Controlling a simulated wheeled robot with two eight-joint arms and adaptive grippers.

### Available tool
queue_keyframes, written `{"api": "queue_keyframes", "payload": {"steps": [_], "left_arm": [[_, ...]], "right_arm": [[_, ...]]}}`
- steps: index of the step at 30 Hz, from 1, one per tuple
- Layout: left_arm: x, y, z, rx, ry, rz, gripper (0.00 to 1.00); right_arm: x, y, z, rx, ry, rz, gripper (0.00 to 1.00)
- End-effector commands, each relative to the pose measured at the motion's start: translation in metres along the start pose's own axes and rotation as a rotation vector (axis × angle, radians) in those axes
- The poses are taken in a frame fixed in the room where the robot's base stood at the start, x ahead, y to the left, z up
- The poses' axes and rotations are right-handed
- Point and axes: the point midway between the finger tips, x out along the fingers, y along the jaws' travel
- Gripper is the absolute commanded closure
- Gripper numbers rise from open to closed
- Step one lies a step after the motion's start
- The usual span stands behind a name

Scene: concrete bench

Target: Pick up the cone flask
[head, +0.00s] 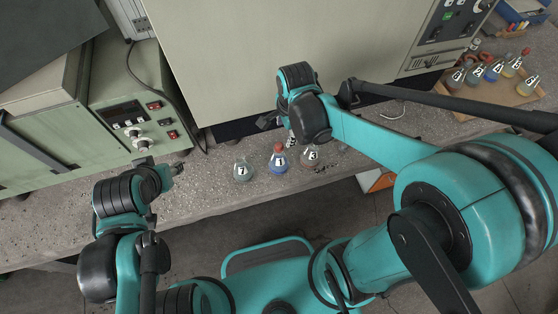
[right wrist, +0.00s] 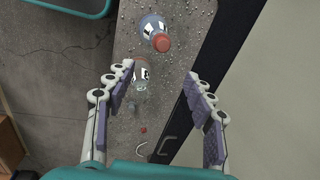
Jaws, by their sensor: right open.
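My right gripper (head: 284,131) is above and behind the blue and brown flasks. In the right wrist view it (right wrist: 155,112) is open and empty, with a labelled flask (right wrist: 138,78) between and beyond the fingers and the blue flask (right wrist: 152,27) farther up. My left gripper (head: 176,168) is left of the flasks; its opening is unclear.
A large pale cabinet (head: 270,50) stands close behind the flasks. A green device (head: 135,110) with a cable is at left. A wooden tray (head: 486,99) with several flasks is at far right. Bare bench (head: 205,190) lies left of the row.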

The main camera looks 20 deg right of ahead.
Motion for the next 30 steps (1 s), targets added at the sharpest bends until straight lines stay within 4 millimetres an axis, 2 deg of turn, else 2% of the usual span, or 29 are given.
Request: {"api": "queue_keyframes", "payload": {"steps": [3, 9, 22, 30], "left_arm": [[0.000, 0.000, 0.000, 0.000, 0.000, 0.000, 0.60], [0.000, 0.000, 0.000, 0.000, 0.000, 0.000, 0.60], [0.014, 0.000, 0.010, 0.000, 0.000, 0.000, 0.60], [0.029, 0.000, 0.021, 0.000, 0.000, 0.000, 0.60]], "right_arm": [[0.030, -0.010, 0.006, 0.265, 0.007, 0.082, 0.46], [0.059, -0.012, 0.012, 0.525, 0.037, 0.158, 0.46], [0.101, -0.005, 0.013, 0.566, 0.043, 0.167, 0.46], [0.139, 0.002, 0.014, 0.565, 0.045, 0.166, 0.46]]}}
